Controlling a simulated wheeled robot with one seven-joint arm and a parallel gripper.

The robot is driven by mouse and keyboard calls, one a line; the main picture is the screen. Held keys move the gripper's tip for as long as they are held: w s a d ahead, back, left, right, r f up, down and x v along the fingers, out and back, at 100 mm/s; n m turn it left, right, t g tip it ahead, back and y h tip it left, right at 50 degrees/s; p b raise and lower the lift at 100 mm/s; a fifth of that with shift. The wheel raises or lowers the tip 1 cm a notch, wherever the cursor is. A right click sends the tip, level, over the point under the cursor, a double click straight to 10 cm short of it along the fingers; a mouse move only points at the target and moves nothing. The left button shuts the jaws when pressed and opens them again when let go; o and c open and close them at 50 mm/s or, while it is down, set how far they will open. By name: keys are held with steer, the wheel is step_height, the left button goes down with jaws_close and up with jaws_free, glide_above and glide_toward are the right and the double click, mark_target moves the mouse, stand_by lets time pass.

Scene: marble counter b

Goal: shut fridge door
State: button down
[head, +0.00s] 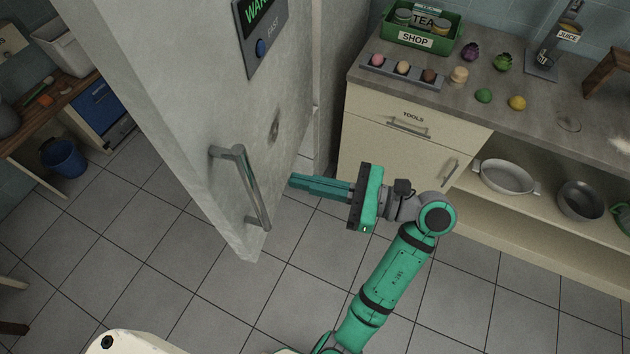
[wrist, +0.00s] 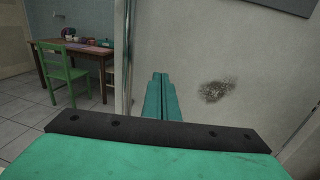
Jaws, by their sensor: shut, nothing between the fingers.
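The fridge door (head: 205,100) is a tall pale grey panel in the head view, standing out into the room at an angle. Its metal bar handle (head: 243,185) is on its face, near the lower left. In the wrist view the door face (wrist: 235,50) fills the right side, with the handle (wrist: 128,50) upright left of my fingers. My gripper (head: 293,182) is shut and empty, pointing at the door face to the right of the handle. The shut fingers also show in the wrist view (wrist: 160,80). Whether the fingertips touch the door cannot be told.
A counter (head: 465,100) with drawers and an open shelf stands right of the door, bearing a green box (head: 420,28) and small items. Tiled floor (head: 330,290) is clear below my arm. A blue bucket (head: 63,157) stands far left. The wrist view shows a green chair (wrist: 65,72).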

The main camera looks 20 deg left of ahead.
steer(key=a, duration=0.9)
steer(key=shift+s+a, duration=0.15)
steer(key=shift+s, duration=0.3)
